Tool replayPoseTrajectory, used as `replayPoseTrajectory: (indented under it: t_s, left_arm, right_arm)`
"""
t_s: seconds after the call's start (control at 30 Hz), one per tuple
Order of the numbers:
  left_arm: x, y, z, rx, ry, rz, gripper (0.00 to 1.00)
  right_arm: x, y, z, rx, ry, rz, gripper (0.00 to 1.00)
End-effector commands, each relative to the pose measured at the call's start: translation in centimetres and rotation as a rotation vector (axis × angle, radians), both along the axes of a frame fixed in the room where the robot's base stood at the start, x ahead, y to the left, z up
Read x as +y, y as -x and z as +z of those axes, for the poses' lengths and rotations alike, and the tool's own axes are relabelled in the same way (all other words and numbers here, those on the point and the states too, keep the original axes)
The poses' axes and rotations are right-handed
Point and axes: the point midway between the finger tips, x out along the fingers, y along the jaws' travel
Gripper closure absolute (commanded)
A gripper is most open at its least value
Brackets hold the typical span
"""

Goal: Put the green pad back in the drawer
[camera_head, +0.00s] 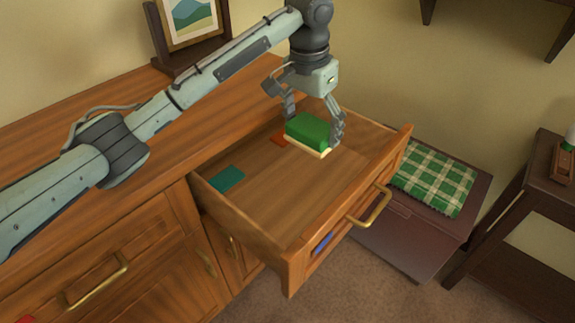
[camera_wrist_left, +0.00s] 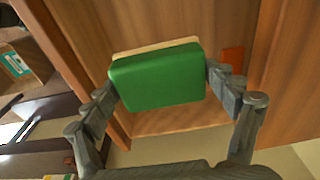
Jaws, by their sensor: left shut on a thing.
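The green pad (camera_head: 308,130) is a small block with a green top and a pale cream underside. My left gripper (camera_head: 315,124) is shut on it, one finger at each side, and holds it over the open drawer (camera_head: 330,185). In the left wrist view the pad (camera_wrist_left: 158,80) sits between the fingers of the left gripper (camera_wrist_left: 164,84), with part of the drawer below it. The gap between pad and drawer floor is hard to judge. My right gripper is in neither view.
In the drawer lie a teal piece (camera_head: 227,179) and an orange-red piece (camera_head: 280,139). The middle and front of its floor are clear. A brass handle (camera_head: 372,208) is on its front. A picture frame (camera_head: 190,25) stands on the dresser. A box with a checked cushion (camera_head: 437,180) is beyond the drawer.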

Motion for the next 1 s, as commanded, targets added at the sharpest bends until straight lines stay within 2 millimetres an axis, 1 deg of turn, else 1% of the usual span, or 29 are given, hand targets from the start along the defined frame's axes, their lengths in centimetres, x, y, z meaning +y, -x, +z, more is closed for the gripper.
replayPoseTrajectory:
  t_s: [0.03, 0.1, 0.13, 0.17, 0.2, 0.3, 0.43, 0.57, 0.73, 0.93, 1.0]
  left_arm:
    - [0.1, 0.1, -1.5, 0.005, -0.002, 0.0, 0.46]
    - [0.1, 0.1, -3.0, 0.002, -0.001, 0.001, 0.46]
    - [0.0, 0.0, -3.4, 0.0, 0.0, 0.0, 0.46]
    - [0.0, 0.0, -3.6, -0.001, 0.001, 0.0, 0.46]
    - [0.0, 0.0, -3.9, -0.001, 0.001, 0.0, 0.46]
    - [0.0, 0.0, -4.5, -0.001, 0.001, 0.0, 0.46]
    - [0.0, 0.0, -4.9, -0.001, 0.001, 0.0, 0.46]
    - [0.0, 0.1, -5.8, 0.002, 0.0, 0.0, 0.46]
    - [0.1, 0.2, -8.6, 0.003, -0.001, 0.001, 0.46]
    - [0.1, 0.1, -11.3, 0.002, -0.001, 0.0, 0.46]
    - [0.1, 0.2, -12.6, 0.002, -0.002, 0.001, 0.46]
  right_arm:
    - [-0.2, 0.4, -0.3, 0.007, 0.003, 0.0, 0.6]
    - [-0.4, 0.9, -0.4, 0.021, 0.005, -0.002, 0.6]
    - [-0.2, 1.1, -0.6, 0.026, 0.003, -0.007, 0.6]
    - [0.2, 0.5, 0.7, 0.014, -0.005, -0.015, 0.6]
    - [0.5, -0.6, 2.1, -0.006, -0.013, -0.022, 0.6]
    - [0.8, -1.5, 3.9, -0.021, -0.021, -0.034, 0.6]
    - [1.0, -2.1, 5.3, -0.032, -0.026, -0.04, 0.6]
    - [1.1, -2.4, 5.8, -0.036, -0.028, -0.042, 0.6]
    - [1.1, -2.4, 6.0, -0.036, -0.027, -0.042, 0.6]
    - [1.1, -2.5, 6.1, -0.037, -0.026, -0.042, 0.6]
    - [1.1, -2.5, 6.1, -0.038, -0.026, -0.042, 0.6]
